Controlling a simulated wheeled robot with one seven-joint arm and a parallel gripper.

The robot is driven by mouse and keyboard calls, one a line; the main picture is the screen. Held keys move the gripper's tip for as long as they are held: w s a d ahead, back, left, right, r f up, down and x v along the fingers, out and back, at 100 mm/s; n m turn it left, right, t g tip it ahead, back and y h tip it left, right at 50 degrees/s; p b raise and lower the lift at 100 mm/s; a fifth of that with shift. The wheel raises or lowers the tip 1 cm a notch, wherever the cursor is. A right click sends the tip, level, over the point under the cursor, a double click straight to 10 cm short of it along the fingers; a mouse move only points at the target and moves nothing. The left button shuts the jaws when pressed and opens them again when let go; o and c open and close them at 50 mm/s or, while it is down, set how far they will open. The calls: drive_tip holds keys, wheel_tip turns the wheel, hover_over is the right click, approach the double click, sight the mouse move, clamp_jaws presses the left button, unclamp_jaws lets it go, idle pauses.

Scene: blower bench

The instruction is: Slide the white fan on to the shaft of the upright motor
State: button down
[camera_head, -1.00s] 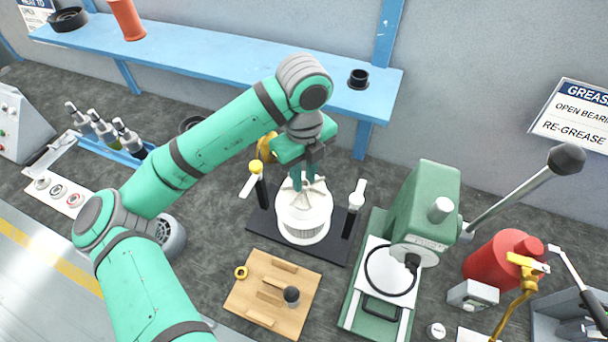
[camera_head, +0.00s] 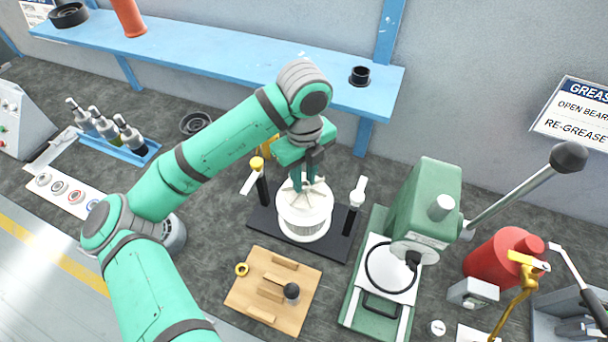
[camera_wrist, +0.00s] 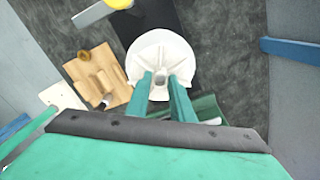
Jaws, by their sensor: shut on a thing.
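The white fan (camera_head: 304,208) is a round, finned wheel above a black base plate (camera_head: 328,244) on the bench. My gripper (camera_head: 304,186) points down at its middle and is shut on its hub. In the wrist view the white fan (camera_wrist: 150,50) shows as a disc, and the two green fingers of my gripper (camera_wrist: 166,82) close on the raised hub at its centre. The upright motor and its shaft are not seen apart from the fan, which covers that spot. I cannot tell whether the shaft is inside the hub.
Upright clamps stand close on both sides, one with a yellow knob (camera_head: 256,164), one with a white lever (camera_head: 358,190). A wooden block tray (camera_head: 262,318) lies in front. A green press (camera_head: 428,205) stands at right. A blue shelf (camera_head: 220,50) runs behind.

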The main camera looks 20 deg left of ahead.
sight(305, 187)
drive_tip(key=shift+f, duration=1.3)
drive_tip(key=shift+f, duration=0.25)
idle(0.6)
drive_tip(key=shift+f, duration=0.45)
idle(0.4)
drive_tip(key=c, duration=1.5)
unclamp_jaws()
drive_tip(key=shift+o, duration=0.2)
drive_tip(key=shift+r, duration=0.1)
